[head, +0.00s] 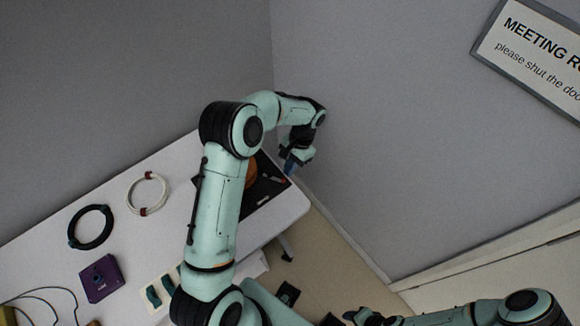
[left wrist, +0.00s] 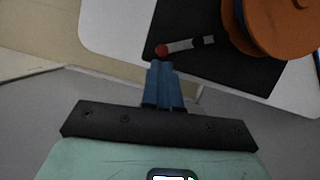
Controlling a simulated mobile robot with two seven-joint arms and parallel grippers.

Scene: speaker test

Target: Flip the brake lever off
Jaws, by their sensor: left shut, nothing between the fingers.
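The brake lever (left wrist: 185,46) is a short pale bar with a red knob at its left end in the left wrist view. It lies on a black base (left wrist: 215,70), beside an orange drum (left wrist: 272,22). The drum also shows in the head view (head: 251,174), partly hidden by my left arm. My left gripper (left wrist: 162,66) has blue fingers pressed together, empty. Its tips appear right by the red knob; I cannot tell whether they touch. In the head view the left gripper (head: 290,168) is over the base's right corner. My right gripper (head: 358,316) is low in the head view, its fingers unclear.
The white table (head: 130,235) holds a black cable ring (head: 90,227), a white cable ring (head: 148,193), a purple box (head: 102,279) and a pale switch panel (head: 160,290). Grey walls stand close behind and to the right. A meeting-room sign (head: 535,55) hangs at upper right.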

